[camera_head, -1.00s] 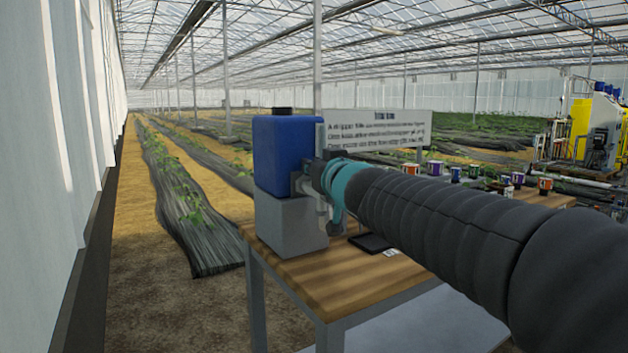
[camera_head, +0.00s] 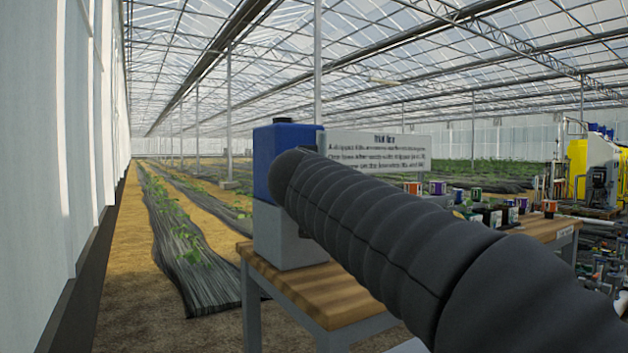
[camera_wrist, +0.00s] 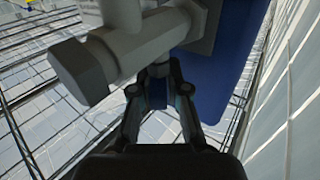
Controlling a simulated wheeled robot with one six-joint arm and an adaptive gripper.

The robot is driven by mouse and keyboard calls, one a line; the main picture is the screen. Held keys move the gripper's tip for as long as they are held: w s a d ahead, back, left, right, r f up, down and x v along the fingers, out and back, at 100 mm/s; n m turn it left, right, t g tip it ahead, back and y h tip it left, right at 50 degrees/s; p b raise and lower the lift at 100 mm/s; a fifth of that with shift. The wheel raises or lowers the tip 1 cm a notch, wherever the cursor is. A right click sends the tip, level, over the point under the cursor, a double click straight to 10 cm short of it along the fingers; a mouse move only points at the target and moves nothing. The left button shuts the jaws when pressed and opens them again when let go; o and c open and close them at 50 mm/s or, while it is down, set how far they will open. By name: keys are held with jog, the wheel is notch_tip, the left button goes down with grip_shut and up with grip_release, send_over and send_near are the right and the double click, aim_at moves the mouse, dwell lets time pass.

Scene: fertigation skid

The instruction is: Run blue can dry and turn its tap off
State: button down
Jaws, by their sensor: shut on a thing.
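The blue can (camera_head: 280,140) stands upright on a grey block (camera_head: 285,240) at the left end of the wooden table. My arm crosses in front of the can's lower right side and hides its tap in the head view. In the wrist view the blue can (camera_wrist: 217,80) is behind the grey tap (camera_wrist: 125,45). I cannot see the tap's outlet flow or the level in the can.
A white sign (camera_head: 400,150) stands behind the can. Several small coloured pots and boxes stand along the wooden table (camera_head: 325,295) to the right. A yellow tank unit (camera_head: 578,170) is at the far right.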

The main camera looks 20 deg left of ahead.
jog(key=m+h, duration=0.2)
jog(key=h, duration=0.1)
jog(key=m+h, duration=0.2)
jog(key=h, duration=0.1)
jog(key=shift+a+r+h, duration=0.1)
jog(key=shift+a+h, duration=0.05)
jog(key=shift+h, duration=0.15)
jog(key=m+h+p, duration=0.1)
jog(key=m+h, duration=0.1)
jog(key=shift+r+h+p, duration=0.2)
jog(key=shift+h+p, duration=0.1)
jog(key=shift+p, duration=0.05)
jog(key=m+g+h+p, duration=0.2)
jog(key=m+h+p, duration=0.1)
jog(key=h+p, duration=0.1)
jog(key=shift+r, duration=0.1)
jog(key=shift+m+g+h+p, duration=0.5)
jog(key=shift+g+h+p, duration=0.1)
jog(key=shift+h+p, duration=0.25)
jog(key=shift+d+f+m+g+h, duration=0.2)
jog(key=shift+m+g+h, duration=0.1)
jog(key=shift+h, duration=0.05)
jog(key=c, duration=1.2)
grip_release()
jog(key=shift+o, duration=0.2)
jog(key=shift+f, duration=0.1)
